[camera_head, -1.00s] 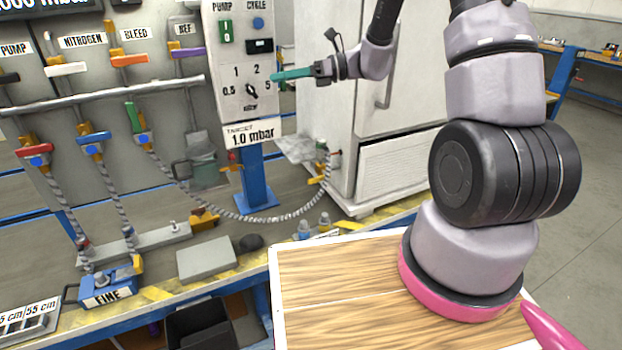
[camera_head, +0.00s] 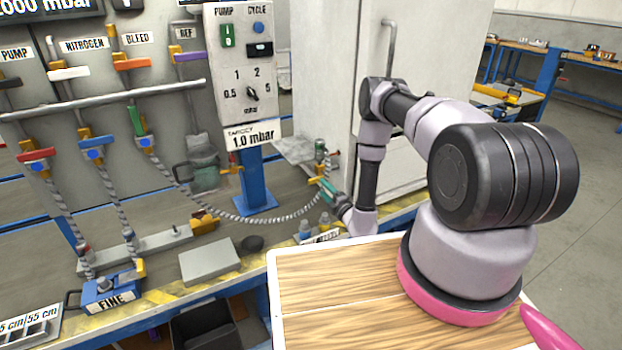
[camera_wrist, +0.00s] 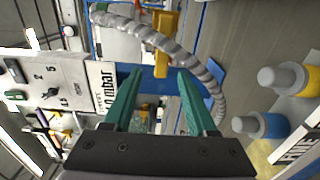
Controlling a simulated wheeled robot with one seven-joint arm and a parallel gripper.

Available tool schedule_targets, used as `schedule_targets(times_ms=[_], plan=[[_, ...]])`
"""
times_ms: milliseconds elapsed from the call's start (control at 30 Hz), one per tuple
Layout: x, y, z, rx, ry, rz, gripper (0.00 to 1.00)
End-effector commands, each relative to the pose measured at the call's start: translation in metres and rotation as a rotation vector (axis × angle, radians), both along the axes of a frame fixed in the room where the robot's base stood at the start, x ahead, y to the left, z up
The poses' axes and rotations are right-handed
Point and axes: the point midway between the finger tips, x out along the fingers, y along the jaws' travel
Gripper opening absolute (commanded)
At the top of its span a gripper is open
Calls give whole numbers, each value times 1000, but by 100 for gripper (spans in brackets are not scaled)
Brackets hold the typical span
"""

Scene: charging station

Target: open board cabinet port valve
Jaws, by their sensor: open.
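The port valve is a small fitting (camera_head: 321,160) at the side of the white cabinet, where the striped hose (camera_head: 262,218) ends; its yellow lever (camera_head: 314,181) sticks out. My gripper (camera_head: 324,184) has green fingers and is low beside this valve, partly overlapping it in the head view. In the wrist view my gripper (camera_wrist: 158,74) has its fingers apart with nothing held between them. A yellow lever (camera_wrist: 165,35) shows just beyond the fingertips, beside the hose (camera_wrist: 150,33). I cannot tell whether a finger touches it.
The control box (camera_head: 240,65) on its blue post (camera_head: 257,180) stands to the left. The valve board (camera_head: 110,100) with coloured handles is farther left. The white cabinet (camera_head: 330,75) rises behind my arm. Yellow and blue bottle-like caps (camera_wrist: 262,125) are at the right in the wrist view.

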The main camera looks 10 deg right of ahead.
Motion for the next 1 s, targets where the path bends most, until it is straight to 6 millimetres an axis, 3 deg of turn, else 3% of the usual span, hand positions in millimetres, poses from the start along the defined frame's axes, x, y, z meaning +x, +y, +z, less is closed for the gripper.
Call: schedule_targets(times_ms=[167,600,800,1000], plan=[[12,3,-3,3,2,-9,57],[85,27,-3,2,2,-6,57],[100,32,-3,3,4,-7,57],[101,32,-3,3,5,-7,57]])
